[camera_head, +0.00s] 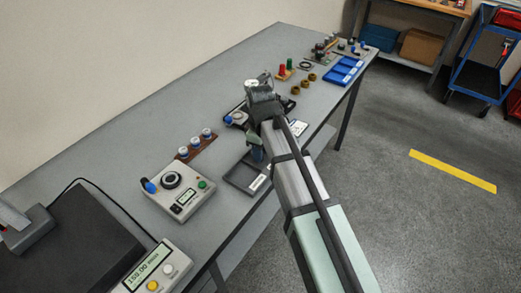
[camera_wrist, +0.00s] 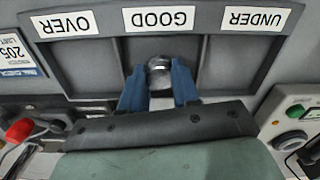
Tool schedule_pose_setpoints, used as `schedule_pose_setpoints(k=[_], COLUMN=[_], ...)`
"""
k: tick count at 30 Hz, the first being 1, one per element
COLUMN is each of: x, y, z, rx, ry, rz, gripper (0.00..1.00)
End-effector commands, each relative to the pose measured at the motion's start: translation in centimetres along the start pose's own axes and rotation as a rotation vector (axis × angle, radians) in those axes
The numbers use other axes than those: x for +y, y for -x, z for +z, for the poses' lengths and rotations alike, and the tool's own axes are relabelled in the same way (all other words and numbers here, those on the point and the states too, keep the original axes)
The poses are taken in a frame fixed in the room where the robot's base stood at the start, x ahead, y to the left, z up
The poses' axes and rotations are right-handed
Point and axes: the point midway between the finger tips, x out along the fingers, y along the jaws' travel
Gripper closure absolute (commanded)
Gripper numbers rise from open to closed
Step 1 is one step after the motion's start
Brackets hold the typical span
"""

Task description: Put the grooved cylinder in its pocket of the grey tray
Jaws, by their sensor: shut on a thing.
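The grey tray (camera_wrist: 230,62) has three pockets, labelled OVER, GOOD and UNDER, upside down in the wrist view. My gripper (camera_wrist: 160,80) has blue fingers shut on a shiny metal cylinder (camera_wrist: 159,63), seen end-on over the middle, GOOD pocket. Its groove cannot be made out, and I cannot tell whether its lower end touches the pocket floor. In the head view, the tray (camera_head: 240,181) lies at the bench's front edge, partly hidden by my arm.
A control box with a dial (camera_head: 172,181) stands left of the tray. Behind it is a brown rack (camera_head: 197,147) with three blue-and-white pieces. A small label card (camera_head: 299,127) lies right of the arm. Brass rings (camera_head: 304,83) and a blue tray (camera_head: 343,70) lie farther along.

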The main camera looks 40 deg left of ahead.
Motion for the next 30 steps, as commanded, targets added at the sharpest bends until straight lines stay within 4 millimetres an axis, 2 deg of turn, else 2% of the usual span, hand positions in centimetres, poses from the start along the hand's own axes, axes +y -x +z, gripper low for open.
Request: schedule_pose_setpoints(k=[3,4,12,18,24,30], x=[0.00,0.00,0.00,-0.01,0.00,0.04], y=[0.00,0.00,0.00,0.00,0.00,0.19], z=[0.00,0.00,0.00,0.01,0.01,-0.01], rx=[0.000,0.000,0.000,0.000,0.000,0.000], ry=[0.000,0.000,0.000,0.000,0.000,0.000], rz=[0.000,0.000,0.000,0.000,0.000,0.001], gripper=[1.00,0.68,0.42,0.39,0.22,0.22])
